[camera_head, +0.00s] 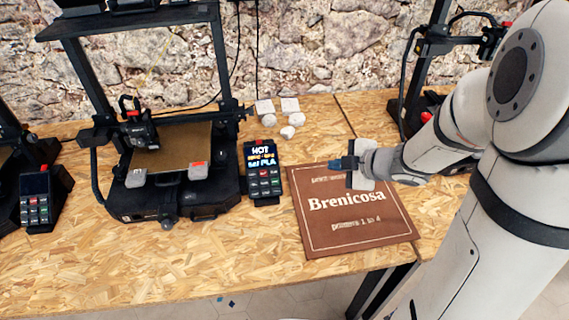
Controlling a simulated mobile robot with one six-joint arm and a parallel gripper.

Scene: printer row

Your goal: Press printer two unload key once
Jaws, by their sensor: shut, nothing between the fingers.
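A 3D printer (150,130) with a black frame stands left of centre on the wooden bench. To its right is a control pad (263,172) with a lit screen (262,157) that reads "HOT" on top and what looks like "PLA" below. Several small keys (265,184) sit under the screen; their labels are too small to read. My gripper (336,164) is shut and empty. It points left over the brown sign, to the right of the lit pad and apart from it.
The brown "Brenicosa" sign (352,225), reading "printers 1 to 4", lies under my gripper. Another control pad (35,203) is at far left. Small white pieces (288,132) lie behind the lit pad. A second black printer (412,105) stands behind my arm. Front bench area (200,260) is clear.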

